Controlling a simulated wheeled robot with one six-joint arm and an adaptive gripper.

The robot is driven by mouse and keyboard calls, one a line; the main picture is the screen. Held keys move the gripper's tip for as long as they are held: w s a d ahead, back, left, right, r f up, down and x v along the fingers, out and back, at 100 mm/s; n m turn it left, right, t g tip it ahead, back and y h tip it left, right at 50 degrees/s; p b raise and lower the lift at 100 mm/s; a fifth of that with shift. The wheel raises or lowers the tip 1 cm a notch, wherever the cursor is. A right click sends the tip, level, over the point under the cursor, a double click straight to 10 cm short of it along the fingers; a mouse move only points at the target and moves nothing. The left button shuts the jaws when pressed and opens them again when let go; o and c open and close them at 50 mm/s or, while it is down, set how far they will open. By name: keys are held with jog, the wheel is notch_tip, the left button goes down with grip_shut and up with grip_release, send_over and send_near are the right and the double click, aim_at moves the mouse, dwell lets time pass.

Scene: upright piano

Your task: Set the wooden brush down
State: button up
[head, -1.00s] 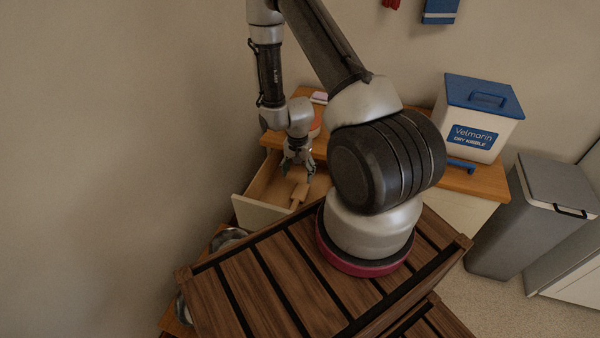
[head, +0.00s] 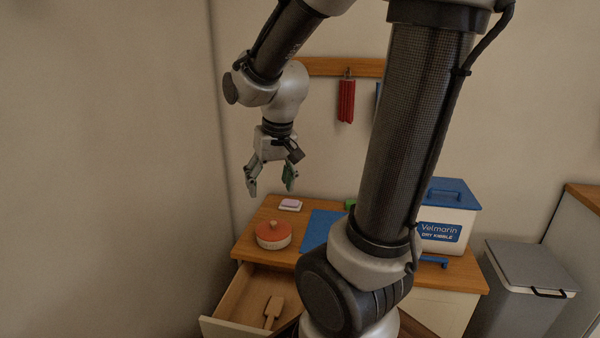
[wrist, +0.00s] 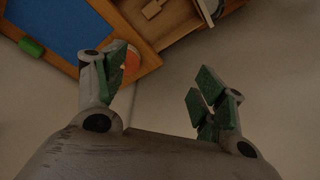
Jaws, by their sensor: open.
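The wooden brush (head: 272,312) lies on the floor of the open drawer (head: 232,327), its handle toward the back. The brush also shows at the top of the wrist view (wrist: 152,10). My gripper (head: 271,188) is open and empty, well above and apart from the brush, in front of the wall and over the left end of the cabinet. Its green-padded fingers are spread in the wrist view (wrist: 160,76). The drawer's right part is hidden in the head view.
On the wooden cabinet top (head: 247,243) are an orange-lidded pot (head: 273,235), a pink-and-white block (head: 290,204), a blue mat (head: 318,228) and a kibble bin (head: 445,222). A grey bin (head: 530,270) stands right. Red cloth (head: 346,102) hangs on the wall rail.

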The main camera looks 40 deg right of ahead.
jog(key=s+r+n, duration=0.1)
jog(key=s+r, duration=0.2)
jog(key=s, duration=0.3)
jog(key=s+r+n+t, duration=0.1)
jog(key=s+r+n, duration=0.1)
jog(key=s+r, duration=0.2)
jog(key=shift+s+a, duration=0.4)
jog(key=shift+s, duration=0.65)
